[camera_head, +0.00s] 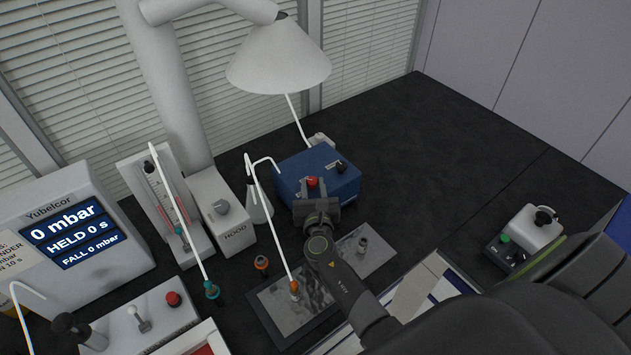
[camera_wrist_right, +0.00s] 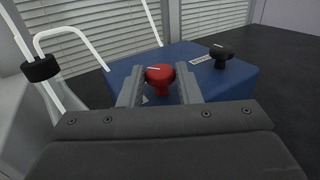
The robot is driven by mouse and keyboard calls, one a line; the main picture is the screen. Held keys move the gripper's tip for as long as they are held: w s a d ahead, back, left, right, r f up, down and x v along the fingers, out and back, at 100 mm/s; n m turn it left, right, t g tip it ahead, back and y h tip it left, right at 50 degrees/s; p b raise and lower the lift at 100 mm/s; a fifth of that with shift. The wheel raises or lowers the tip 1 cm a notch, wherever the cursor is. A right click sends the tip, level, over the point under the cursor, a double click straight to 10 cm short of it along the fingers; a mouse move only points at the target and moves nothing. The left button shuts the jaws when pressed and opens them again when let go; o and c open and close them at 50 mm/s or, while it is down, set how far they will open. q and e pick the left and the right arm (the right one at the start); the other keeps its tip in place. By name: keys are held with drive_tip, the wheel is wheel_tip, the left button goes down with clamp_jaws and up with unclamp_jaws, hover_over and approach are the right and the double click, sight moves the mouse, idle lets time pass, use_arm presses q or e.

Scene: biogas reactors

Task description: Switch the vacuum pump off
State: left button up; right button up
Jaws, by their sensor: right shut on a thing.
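The vacuum pump is most likely the blue box (camera_head: 290,172) in the middle of the bench, also in the right wrist view (camera_wrist_right: 135,72). It has a red knob (camera_head: 312,182) on its near side and a black knob (camera_head: 341,167) to the right. In the right wrist view the red knob (camera_wrist_right: 160,77) sits between the fingers, with a white mark on its top. My right gripper (camera_head: 314,188) is shut on the red knob. The black knob (camera_wrist_right: 221,54) stands apart from the fingers. My left gripper is not in view.
A glass flask (camera_head: 259,205) with white tubing stands just left of the blue box. The HOOD box (camera_head: 222,215) and the Yubelcor display (camera_head: 85,235), reading 0 mbar, are further left. A lamp-like white hood (camera_head: 279,58) hangs above.

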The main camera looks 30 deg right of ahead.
drive_tip(key=m+h, duration=0.1)
drive_tip(key=m+g+h+b, duration=0.1)
drive_tip(key=shift+w+a+f+h, duration=0.1)
drive_tip(key=shift+w+a+h, duration=0.15)
drive_tip(key=shift+h, duration=0.15)
drive_tip(key=shift+a+m+g+h+b, duration=0.15)
drive_tip(key=shift+m+g+h+b, duration=0.6)
drive_tip(key=shift+m+g+h, duration=0.25)
drive_tip(key=m+g+h+b, duration=0.2)
drive_tip(key=g+h, duration=0.1)
drive_tip(key=shift+w+a+b, duration=0.15)
drive_tip(key=shift+w+b, duration=0.05)
drive_tip(key=shift+b, duration=0.1)
drive_tip(key=shift+w+m+g+h+b, duration=0.1)
drive_tip(key=shift+m+g+h+b, duration=0.45)
drive_tip(key=shift+m+g, duration=0.25)
drive_tip(key=shift+r, duration=0.2)
drive_tip(key=o, duration=1)
drive_tip(key=shift+f, duration=0.1)
drive_tip(key=shift+c, duration=0.2)
